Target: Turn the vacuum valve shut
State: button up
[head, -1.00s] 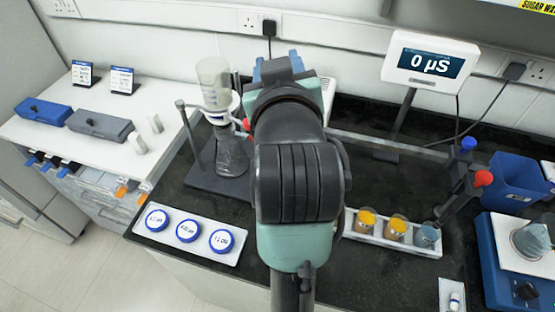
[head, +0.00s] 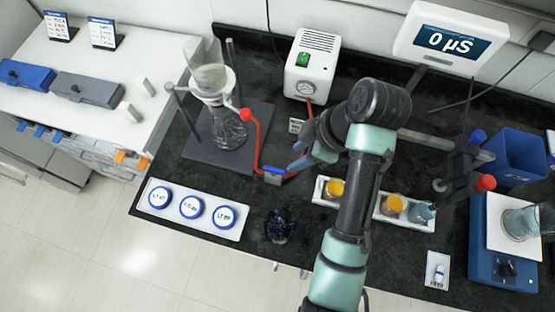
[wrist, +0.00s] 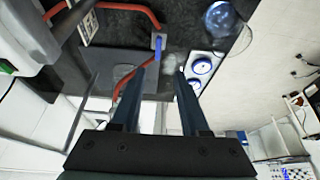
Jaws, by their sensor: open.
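The vacuum valve (head: 273,175) is a small blue-handled fitting in the red hose on the black bench. In the wrist view the valve (wrist: 157,43) lies ahead of the fingertips, near the gap between them, with its blue handle showing. My gripper (head: 297,158) is open and empty, just right of the valve in the head view. Its two fingers (wrist: 162,75) are apart in the wrist view, and I see no contact with the valve. The red hose (head: 258,135) runs from the filter flask (head: 228,130) through the valve towards the white pump (head: 313,65).
A tray of blue-lidded dishes (head: 157,222) sits left of the valve. A dark glass object (head: 279,226) stands near the front edge. The flask stand (head: 190,150) is at the back left.

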aim_at(274, 169)
jog(key=b+x, duration=0.6)
jog(key=x, duration=0.5)
jog(key=shift+w+f, duration=0.25)
jog(key=shift+f, duration=0.15)
grip_shut()
